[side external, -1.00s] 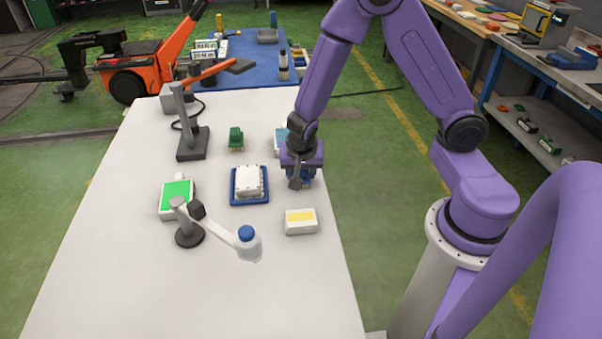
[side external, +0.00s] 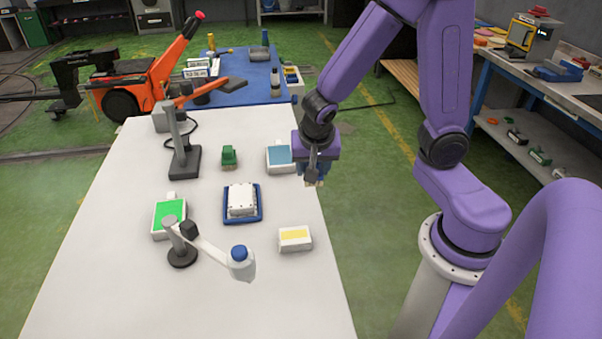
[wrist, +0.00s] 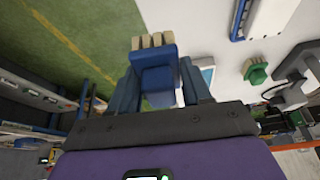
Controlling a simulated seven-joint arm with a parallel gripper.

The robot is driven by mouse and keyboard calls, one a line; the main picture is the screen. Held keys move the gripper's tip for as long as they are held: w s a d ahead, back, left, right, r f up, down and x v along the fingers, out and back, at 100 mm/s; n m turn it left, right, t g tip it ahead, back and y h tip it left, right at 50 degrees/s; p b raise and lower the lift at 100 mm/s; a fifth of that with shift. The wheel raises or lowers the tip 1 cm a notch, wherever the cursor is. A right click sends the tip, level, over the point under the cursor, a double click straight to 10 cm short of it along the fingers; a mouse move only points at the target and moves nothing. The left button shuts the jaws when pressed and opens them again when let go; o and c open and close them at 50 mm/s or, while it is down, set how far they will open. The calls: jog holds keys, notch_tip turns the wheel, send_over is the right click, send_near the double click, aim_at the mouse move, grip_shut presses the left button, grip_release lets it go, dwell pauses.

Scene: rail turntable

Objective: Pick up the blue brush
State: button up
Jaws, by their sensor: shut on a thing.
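The blue brush (wrist: 156,62), with pale tan bristles at its end, sits between the fingers of my gripper (wrist: 160,88) in the wrist view. In the side view my gripper (side external: 312,172) is at the right edge of the white table, with a bit of the blue brush and its tan bristles (side external: 316,183) showing below it. The gripper is shut on the brush and holds it up, bristles down. The fingers hide part of the brush in the side view.
The white table (side external: 110,285) holds a green brush (side external: 229,157), a box with a blue top (side external: 280,158), a white case in a blue tray (side external: 242,202), a yellow-marked box (side external: 295,239), a green-topped box (side external: 168,217) and a lamp-like stand with a blue-capped end (side external: 240,262). Its front is clear.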

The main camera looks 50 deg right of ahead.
jog(key=s+r, duration=0.3)
jog(key=s, duration=0.5)
jog(key=shift+s+r, duration=0.3)
jog(key=shift+o, duration=0.7)
dwell(0.9)
